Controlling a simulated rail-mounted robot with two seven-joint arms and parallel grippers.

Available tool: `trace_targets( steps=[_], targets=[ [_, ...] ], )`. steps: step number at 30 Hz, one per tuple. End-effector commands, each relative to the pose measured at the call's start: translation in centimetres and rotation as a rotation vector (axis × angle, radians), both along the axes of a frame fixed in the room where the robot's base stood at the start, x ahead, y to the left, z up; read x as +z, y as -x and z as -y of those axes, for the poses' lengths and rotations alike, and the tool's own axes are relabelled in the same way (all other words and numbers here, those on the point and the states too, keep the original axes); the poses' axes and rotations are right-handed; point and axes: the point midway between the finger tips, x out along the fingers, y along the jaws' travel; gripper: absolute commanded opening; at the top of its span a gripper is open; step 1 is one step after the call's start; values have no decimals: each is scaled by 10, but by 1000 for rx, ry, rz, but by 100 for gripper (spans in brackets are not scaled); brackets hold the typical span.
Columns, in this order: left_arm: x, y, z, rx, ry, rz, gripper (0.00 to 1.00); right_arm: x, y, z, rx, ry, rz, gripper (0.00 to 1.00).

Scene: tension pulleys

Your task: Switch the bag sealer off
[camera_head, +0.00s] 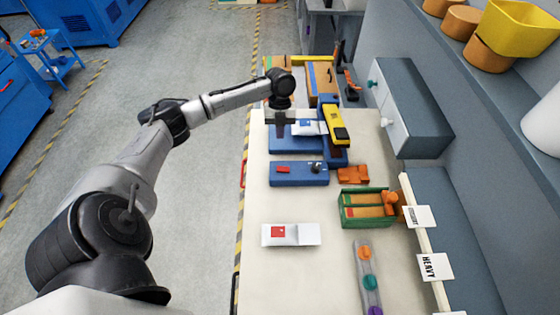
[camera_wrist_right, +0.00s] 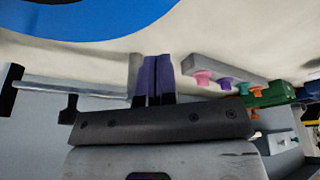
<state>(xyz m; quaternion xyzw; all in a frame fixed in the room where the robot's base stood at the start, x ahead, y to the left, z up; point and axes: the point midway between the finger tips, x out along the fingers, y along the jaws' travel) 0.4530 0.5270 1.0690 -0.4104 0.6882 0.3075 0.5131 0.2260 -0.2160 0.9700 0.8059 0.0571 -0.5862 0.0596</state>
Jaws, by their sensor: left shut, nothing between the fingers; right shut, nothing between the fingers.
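The bag sealer (camera_head: 335,153) is blue with a yellow and black arm (camera_head: 336,124). It stands near the far end of the table, and a white bag with a blue and red mark (camera_head: 309,128) lies at its jaw. A blue box (camera_head: 311,180) with a red switch (camera_head: 283,169) and a dark knob (camera_head: 316,166) sits in front of it. My left gripper (camera_head: 281,134) points down over the sealer's left part, beyond the red switch; its fingers are small and dark there. My right gripper (camera_wrist_right: 153,78) shows in the right wrist view, shut and empty, its purple fingers together.
A second white bag (camera_head: 290,234) lies on the cream table (camera_head: 275,275). A green box (camera_head: 367,222) and a grey strip with coloured pegs (camera_head: 368,277) are at the right. An orange piece (camera_head: 353,175) lies beside the blue box. A grey cabinet (camera_head: 410,115) borders the right edge.

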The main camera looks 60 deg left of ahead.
Motion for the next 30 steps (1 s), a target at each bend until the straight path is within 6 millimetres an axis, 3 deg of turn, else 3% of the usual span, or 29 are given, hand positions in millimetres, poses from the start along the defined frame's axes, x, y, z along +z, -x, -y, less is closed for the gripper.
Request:
trace_targets(
  steps=[30],
  targets=[
    [12, -14, 7, 2, 0, 0, 0, 16, 0, 2, 3, 6, -1, 0]
  ],
)
